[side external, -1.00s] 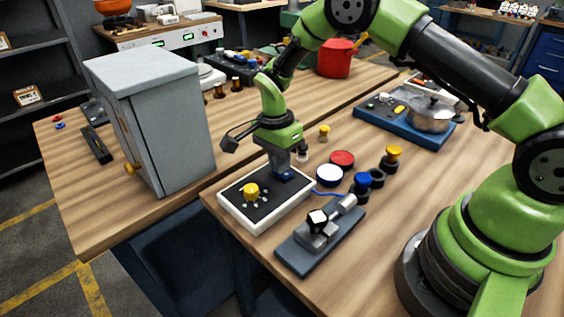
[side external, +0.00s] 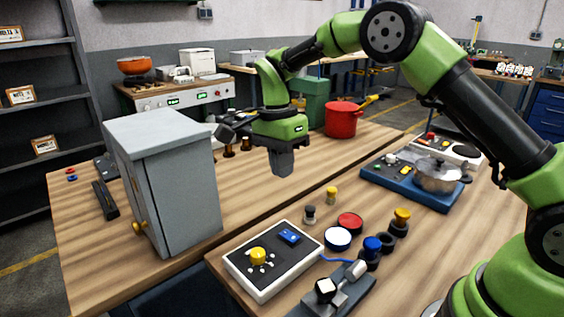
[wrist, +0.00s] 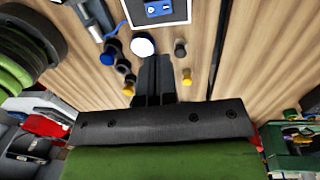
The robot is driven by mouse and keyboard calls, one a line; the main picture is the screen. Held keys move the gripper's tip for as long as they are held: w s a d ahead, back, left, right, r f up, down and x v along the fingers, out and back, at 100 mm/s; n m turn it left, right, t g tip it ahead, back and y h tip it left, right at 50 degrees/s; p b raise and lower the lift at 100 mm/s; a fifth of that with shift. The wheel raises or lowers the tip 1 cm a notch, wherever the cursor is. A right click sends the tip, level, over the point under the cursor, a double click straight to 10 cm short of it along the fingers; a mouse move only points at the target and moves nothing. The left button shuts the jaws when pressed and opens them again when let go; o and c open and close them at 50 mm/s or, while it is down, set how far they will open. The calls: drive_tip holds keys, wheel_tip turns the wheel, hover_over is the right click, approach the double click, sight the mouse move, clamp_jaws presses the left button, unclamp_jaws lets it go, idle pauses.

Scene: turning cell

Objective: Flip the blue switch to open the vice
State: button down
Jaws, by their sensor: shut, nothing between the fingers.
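The blue switch (side external: 289,236) sits on the dark top of a white-rimmed control box (side external: 243,279), beside a yellow knob (side external: 258,256). The switch also shows at the top of the wrist view (wrist: 158,8); its lever position is too small to tell. The vice (side external: 352,285) stands to the right of the box, with a black-and-white block (side external: 325,288) at its jaws. I cannot tell whether the jaws are apart. My gripper (side external: 283,172) is shut and empty, pointing down, well above the table and apart from the switch. Its fingers also show in the wrist view (wrist: 155,62).
A blue cable (side external: 337,260) runs between box and vice. White (side external: 337,238) and red (side external: 350,223) discs and several small knobs stand behind. A grey cabinet (side external: 175,190) is left; a pot (side external: 437,174) on a blue base is right.

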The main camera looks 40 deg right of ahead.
sight(294, 237)
drive_tip(key=shift+r, duration=0.25)
drive_tip(key=shift+s+r, duration=0.1)
drive_tip(key=shift+s, duration=0.55)
drive_tip(key=f, duration=0.4)
drive_tip(key=s+f, duration=0.1)
drive_tip(key=f, duration=0.9)
drive_tip(key=shift+s, duration=0.35)
